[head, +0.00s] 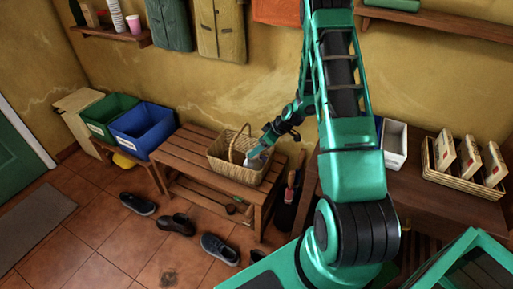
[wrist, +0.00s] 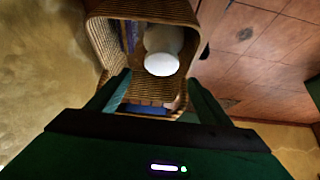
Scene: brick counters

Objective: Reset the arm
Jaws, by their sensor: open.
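My arm stretches over the scene in the head view, and my gripper (head: 258,152) is at the wicker basket (head: 222,164) on the slatted wooden bench (head: 187,149). In the wrist view the gripper (wrist: 157,92) is open, with one finger on each side of the basket's near part (wrist: 120,28). A white, rounded object (wrist: 162,49) is in the basket, beyond the fingertips. I see nothing held between the fingers. I cannot tell whether the fingers touch the basket.
A green bin (head: 108,112) and a blue bin (head: 142,127) stand left of the bench. Several shoes (head: 176,224) lie on the tiled floor in front. At right, a dark wooden table (head: 421,191) holds a white box (head: 396,143) and a shallow basket with packets (head: 467,157).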

